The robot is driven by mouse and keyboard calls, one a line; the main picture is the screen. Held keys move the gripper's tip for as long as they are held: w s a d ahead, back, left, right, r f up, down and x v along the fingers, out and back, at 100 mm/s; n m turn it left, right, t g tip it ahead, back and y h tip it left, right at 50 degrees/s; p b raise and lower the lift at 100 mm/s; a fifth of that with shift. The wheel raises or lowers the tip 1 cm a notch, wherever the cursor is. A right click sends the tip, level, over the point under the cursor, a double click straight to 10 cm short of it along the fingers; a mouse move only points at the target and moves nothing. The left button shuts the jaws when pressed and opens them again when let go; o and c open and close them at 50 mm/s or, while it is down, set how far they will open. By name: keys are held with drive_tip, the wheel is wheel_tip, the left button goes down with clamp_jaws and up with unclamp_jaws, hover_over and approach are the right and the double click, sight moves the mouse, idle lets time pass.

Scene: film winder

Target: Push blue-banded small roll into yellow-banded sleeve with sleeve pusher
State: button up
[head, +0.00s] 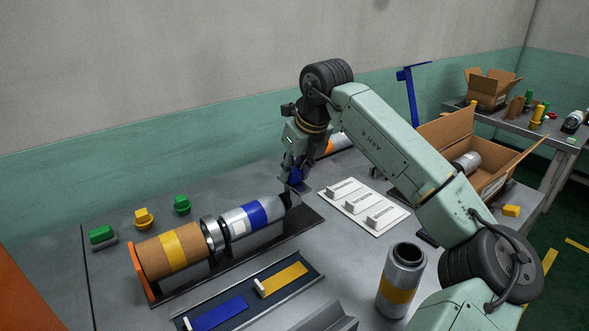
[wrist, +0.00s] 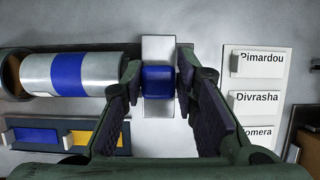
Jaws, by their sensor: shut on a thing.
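The yellow-banded brown sleeve (head: 172,250) lies on its side at the left end of a dark rail. The silver blue-banded small roll (head: 238,222) lies in line to its right, with a metal ring (head: 213,237) between them. The roll also shows at the left of the wrist view (wrist: 98,73). My gripper (head: 293,172) is above the rail's right end, shut on the blue grip (wrist: 158,81) of the sleeve pusher.
A silver can (head: 400,282) with a yellow band stands at front right. A tray (head: 250,300) with blue and yellow strips lies before the rail. A white label board (head: 362,208) lies right of my gripper. Green and yellow buttons (head: 143,217) stand behind the sleeve.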

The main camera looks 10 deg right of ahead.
clamp_jaws()
drive_tip(key=shift+s+a+f, duration=0.1)
drive_tip(key=shift+s+a, duration=0.05)
drive_tip(key=shift+a, duration=0.2)
drive_tip(key=b, duration=0.7)
hover_over(227, 216)
drive_tip(key=o, duration=0.8)
unclamp_jaws()
drive_tip(key=shift+c, duration=0.2)
